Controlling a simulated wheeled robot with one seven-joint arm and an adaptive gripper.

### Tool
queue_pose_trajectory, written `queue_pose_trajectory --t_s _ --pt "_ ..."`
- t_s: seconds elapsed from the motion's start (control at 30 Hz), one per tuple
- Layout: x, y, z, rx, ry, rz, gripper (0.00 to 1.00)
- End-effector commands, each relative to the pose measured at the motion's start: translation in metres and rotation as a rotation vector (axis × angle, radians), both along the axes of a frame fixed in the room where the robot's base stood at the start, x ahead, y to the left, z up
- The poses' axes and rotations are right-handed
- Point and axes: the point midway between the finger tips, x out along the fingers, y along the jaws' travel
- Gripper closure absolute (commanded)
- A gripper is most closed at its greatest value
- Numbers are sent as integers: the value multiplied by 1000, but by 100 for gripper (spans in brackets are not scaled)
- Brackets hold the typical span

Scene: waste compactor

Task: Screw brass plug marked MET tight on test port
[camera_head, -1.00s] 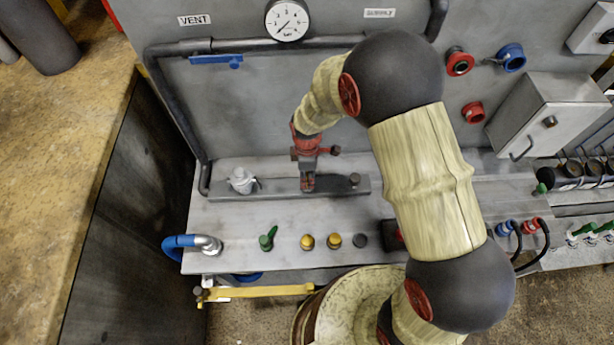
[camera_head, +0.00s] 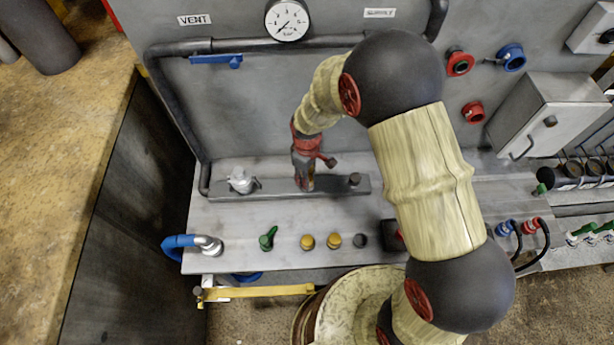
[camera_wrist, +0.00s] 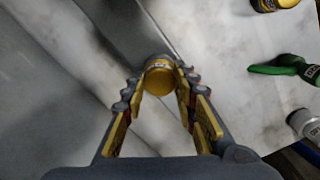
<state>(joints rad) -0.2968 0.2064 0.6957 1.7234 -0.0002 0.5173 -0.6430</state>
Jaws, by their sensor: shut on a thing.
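My gripper (camera_head: 304,187) points down at the middle of the raised grey rail (camera_head: 270,189) on the bench. In the wrist view my gripper (camera_wrist: 160,88) is shut on a round brass plug (camera_wrist: 158,80), whose yellow top shows between the fingertips. I cannot read a marking on it. The test port is not visible; whatever is under the plug is hidden by the plug and fingers. In the head view the held plug is hidden by the gripper.
Two brass plugs (camera_head: 307,242) (camera_head: 333,240) stand at the bench front, beside a green handle (camera_head: 268,240) and a dark round spot (camera_head: 361,241). A silver fitting (camera_head: 240,181) and a dark knob (camera_head: 354,180) flank my gripper on the rail. A gauge (camera_head: 287,20) hangs behind.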

Motion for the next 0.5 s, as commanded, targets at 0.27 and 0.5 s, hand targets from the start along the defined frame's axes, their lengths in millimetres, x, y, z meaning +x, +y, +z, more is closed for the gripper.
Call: queue_pose_trajectory --t_s 0.27,0.5 --pt "0 0 0 0 1 -12 100" --pt "0 0 0 -1 1 -271 100"
